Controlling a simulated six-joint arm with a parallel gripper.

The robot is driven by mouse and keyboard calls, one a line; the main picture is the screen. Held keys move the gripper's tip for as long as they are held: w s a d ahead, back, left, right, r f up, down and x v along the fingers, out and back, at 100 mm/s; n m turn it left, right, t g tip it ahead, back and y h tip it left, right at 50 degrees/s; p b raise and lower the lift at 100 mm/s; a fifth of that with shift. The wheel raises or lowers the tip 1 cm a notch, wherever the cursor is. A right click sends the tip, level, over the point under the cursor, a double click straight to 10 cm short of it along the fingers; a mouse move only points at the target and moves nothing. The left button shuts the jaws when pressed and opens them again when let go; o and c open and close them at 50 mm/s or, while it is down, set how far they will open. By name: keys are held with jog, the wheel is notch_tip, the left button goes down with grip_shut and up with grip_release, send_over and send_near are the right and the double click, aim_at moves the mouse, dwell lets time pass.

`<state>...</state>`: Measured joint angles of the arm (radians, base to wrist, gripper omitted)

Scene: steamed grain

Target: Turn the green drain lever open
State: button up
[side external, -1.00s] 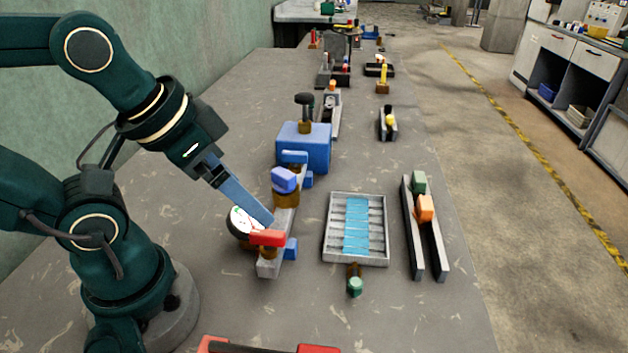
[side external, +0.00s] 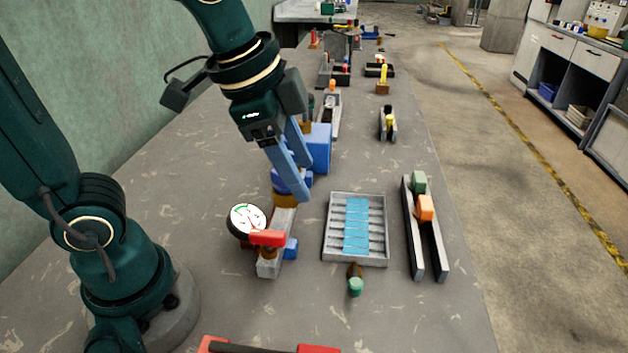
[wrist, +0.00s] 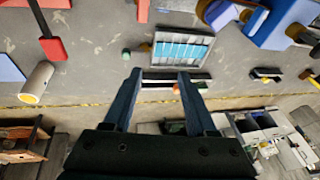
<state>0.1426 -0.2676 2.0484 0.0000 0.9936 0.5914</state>
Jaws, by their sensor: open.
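The green drain lever (side external: 355,287) is a small green knob on a brown stem at the near edge of the grey tray (side external: 327,235), which has blue strips across it. The lever points toward the front of the bench. It also shows in the wrist view (wrist: 126,54), left of the tray and just beyond the left finger. My gripper (side external: 306,184) is open and empty, above and behind the lever, over the pipe's blue handle, which it partly hides. In the wrist view my gripper (wrist: 160,74) has its two fingers apart.
A round gauge (side external: 246,219) and a red handle (side external: 267,238) stand on the pipe left of the tray. A blue box (side external: 321,150) is behind my fingers. A rail with green and orange blocks (side external: 425,207) lies to the right.

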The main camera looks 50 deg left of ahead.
jog(key=w+d+f+m+g, duration=0.3)
jog(key=w+d+f+m, duration=0.1)
jog(key=d+f+m, duration=0.15)
jog(key=g, duration=0.1)
send_over(355, 282)
jog(key=shift+m+y, duration=0.25)
jog(key=shift+y, duration=0.05)
notch_tip(355, 282, down, 5)
jog(key=shift+w+f, duration=0.1)
notch_tip(355, 282, down, 4)
jog(key=shift+r, duration=0.1)
jog(key=shift+f, duration=0.6)
grip_shut()
